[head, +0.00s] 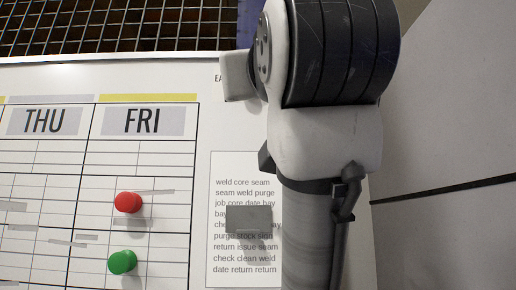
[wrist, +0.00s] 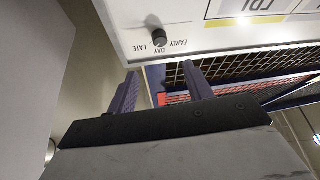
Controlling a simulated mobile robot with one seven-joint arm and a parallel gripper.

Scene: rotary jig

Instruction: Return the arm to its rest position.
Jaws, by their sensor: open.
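My gripper (wrist: 163,88) shows in the wrist view with its two dark fingers spread apart and nothing between them. Beyond the fingertips is a white board (wrist: 200,50) with a small black knob (wrist: 159,37). The knob sits among the printed words LATE, DAY and EARLY, and there is a visible gap between it and the fingers. In the head view my arm covers the right part of the board, and my gripper is hidden there.
In the head view the board (head: 60,80) carries a THU and FRI grid, a red round piece (head: 128,202), a green round piece (head: 122,262) and a printed sheet (head: 230,268) with a grey block (head: 249,219) over it. A wire mesh (head: 110,25) lies above.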

